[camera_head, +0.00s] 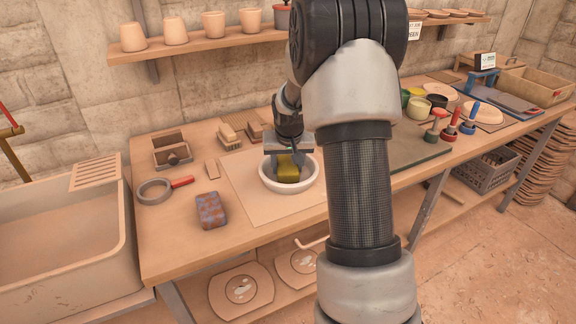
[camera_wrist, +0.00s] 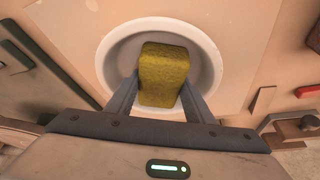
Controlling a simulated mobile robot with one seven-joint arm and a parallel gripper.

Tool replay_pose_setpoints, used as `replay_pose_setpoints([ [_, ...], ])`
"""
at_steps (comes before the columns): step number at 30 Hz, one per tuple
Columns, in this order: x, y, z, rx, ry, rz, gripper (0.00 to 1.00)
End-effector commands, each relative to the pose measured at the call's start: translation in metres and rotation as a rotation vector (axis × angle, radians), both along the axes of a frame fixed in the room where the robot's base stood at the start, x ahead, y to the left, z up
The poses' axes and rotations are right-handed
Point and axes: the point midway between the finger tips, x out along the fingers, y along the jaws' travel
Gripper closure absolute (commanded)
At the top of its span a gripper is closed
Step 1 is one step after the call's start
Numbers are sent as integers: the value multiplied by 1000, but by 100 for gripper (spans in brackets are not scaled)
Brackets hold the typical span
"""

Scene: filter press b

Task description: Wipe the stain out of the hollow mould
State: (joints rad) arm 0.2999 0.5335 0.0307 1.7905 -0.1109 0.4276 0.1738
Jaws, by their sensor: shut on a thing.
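The hollow mould (camera_head: 264,181) is a round white bowl on a pale board on the workbench. It also shows in the wrist view (camera_wrist: 211,60), where its rim surrounds the sponge. My gripper (camera_head: 286,160) points down into the mould, shut on a yellow-green sponge (camera_head: 287,170). In the wrist view the sponge (camera_wrist: 164,72) sits between the two fingers, inside the rim. I cannot tell whether it touches the mould's floor. No stain shows; the sponge and fingers cover part of the inside.
A mottled reddish-blue block (camera_head: 211,210) lies left of the board (camera_head: 262,215), near a ring tool with a red handle (camera_head: 155,190). Brushes (camera_head: 229,135) lie behind. Red and blue-handled tools (camera_head: 449,130) stand right, past my arm. A sink (camera_head: 60,235) is at left.

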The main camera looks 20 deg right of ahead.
Motion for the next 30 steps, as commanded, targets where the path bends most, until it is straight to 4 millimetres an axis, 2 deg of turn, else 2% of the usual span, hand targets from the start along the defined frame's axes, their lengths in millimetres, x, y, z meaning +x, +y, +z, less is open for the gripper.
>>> replay_pose_setpoints([
  [30, 0, 0, 75, 0, 0, 0, 70],
])
